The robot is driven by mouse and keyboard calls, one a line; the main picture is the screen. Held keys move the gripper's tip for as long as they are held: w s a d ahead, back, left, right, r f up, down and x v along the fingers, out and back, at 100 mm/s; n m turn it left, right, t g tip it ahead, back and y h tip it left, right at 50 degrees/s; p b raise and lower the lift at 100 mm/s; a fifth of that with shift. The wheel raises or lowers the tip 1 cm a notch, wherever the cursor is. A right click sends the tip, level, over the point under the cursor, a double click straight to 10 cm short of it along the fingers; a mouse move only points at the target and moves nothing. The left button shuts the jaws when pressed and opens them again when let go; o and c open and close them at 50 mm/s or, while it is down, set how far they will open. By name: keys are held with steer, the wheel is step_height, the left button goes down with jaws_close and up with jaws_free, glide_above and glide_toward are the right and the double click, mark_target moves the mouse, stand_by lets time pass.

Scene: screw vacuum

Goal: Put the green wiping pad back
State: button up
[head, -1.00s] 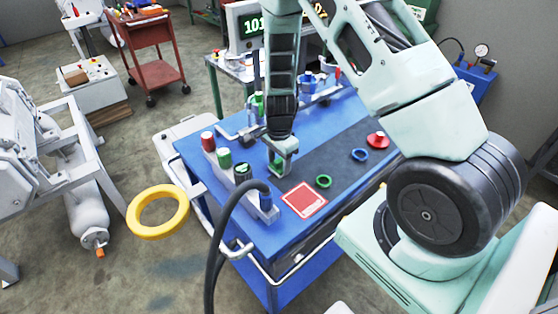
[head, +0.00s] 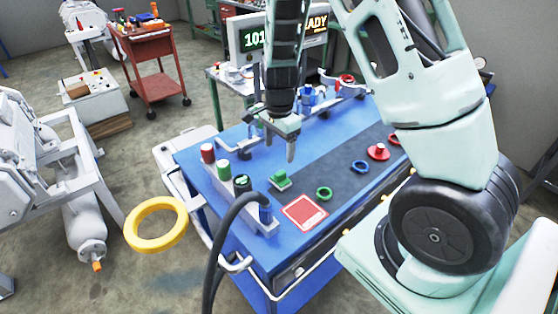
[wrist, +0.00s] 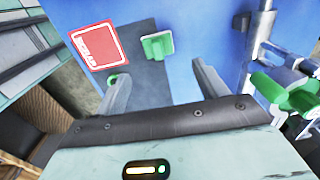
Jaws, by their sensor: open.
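The green wiping pad (head: 279,181), a flat green block with a raised grip on top, lies at the left end of the dark grey strip on the blue table. In the wrist view the pad (wrist: 157,46) lies beyond my fingertips, over the edge between grey strip and blue surface. My gripper (head: 280,147) is open and empty, above the table and behind the pad, apart from it. Both fingers also show spread in the wrist view (wrist: 158,76), with nothing between them.
A red labelled square (head: 305,211), a green ring (head: 323,194), a blue ring (head: 360,166) and a red knobbed disc (head: 378,152) lie along the strip. A holder with red, green (head: 224,169) and black-topped containers stands at the left edge. Metal fittings with a green part (wrist: 297,92) stand close to my gripper.

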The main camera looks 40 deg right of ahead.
steer(key=s+a+r+n+y, duration=0.1)
steer(key=s+a+r+n, duration=0.4)
steer(key=a, duration=0.4)
steer(key=s+a+r+n+y, duration=0.1)
steer(key=s+a+r+n, duration=0.3)
steer(key=a+n, duration=0.4)
steer(key=s+a+r+n, duration=0.2)
steer(key=s+a+n, duration=0.1)
steer(key=s+n, duration=0.3)
steer(key=s+a+r+n+h, duration=0.1)
steer(key=s+a+n, duration=0.3)
steer(key=s, duration=0.5)
steer(key=shift+s+a+r+n, duration=0.2)
steer(key=shift+r+n, duration=0.65)
steer(key=shift+n, duration=0.35)
